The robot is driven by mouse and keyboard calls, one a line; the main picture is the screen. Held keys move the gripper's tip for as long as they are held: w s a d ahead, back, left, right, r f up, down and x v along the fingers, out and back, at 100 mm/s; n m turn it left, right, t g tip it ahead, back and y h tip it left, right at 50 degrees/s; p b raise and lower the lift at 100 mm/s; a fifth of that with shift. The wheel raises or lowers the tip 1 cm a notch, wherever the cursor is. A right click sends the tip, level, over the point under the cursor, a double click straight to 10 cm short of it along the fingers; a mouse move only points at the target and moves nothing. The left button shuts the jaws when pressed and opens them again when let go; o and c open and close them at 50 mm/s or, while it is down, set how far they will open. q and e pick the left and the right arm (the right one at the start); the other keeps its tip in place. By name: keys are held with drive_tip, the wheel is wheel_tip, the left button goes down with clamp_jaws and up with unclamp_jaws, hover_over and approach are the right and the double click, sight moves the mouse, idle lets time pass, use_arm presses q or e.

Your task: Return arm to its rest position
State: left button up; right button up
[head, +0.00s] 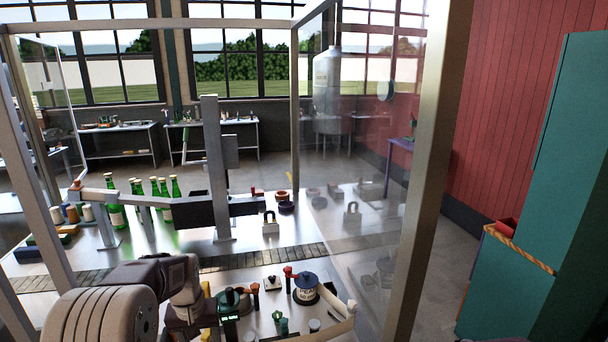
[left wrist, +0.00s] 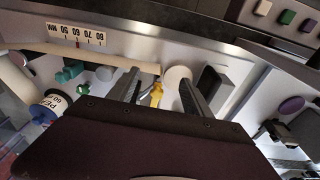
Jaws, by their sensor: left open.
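My left arm (head: 150,275) comes in low at the left of the head view, over the near part of the bench. My left gripper (left wrist: 158,92) shows in the left wrist view with its two dark fingers apart. No object is clamped between them. A small yellow piece (left wrist: 156,95) shows in the gap, and a pale round thing (left wrist: 177,74) lies behind the right finger. I cannot tell their distance from the fingers. The fingertips are not clear in the head view. My right gripper is in neither view.
Near the arm stand a blue-lidded labelled pot (head: 306,290), a dark green round item (head: 232,298) and a cream roller (head: 335,327). Green bottles (head: 116,213) stand behind a conveyor strip (head: 265,260). A metal frame post (head: 430,180) and a clear panel bound the right side.

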use_arm(q)
drive_tip(key=s+d+f+m+t, duration=0.1)
drive_tip(key=s+d, duration=0.2)
drive_tip(key=s, duration=0.5)
drive_tip(key=s+d+f+m, duration=0.1)
drive_tip(key=s+d, duration=0.2)
drive_tip(key=s, duration=0.5)
wheel_tip(320, 180, down, 7)
drive_tip(key=s+d+g+b, duration=0.1)
drive_tip(key=s+b, duration=0.1)
drive_tip(key=b, duration=0.3)
drive_tip(key=shift+s+d+b, duration=0.15)
drive_tip(key=shift+s+b, duration=0.15)
drive_tip(key=shift+s, duration=0.1)
drive_tip(key=shift+s, duration=0.15)
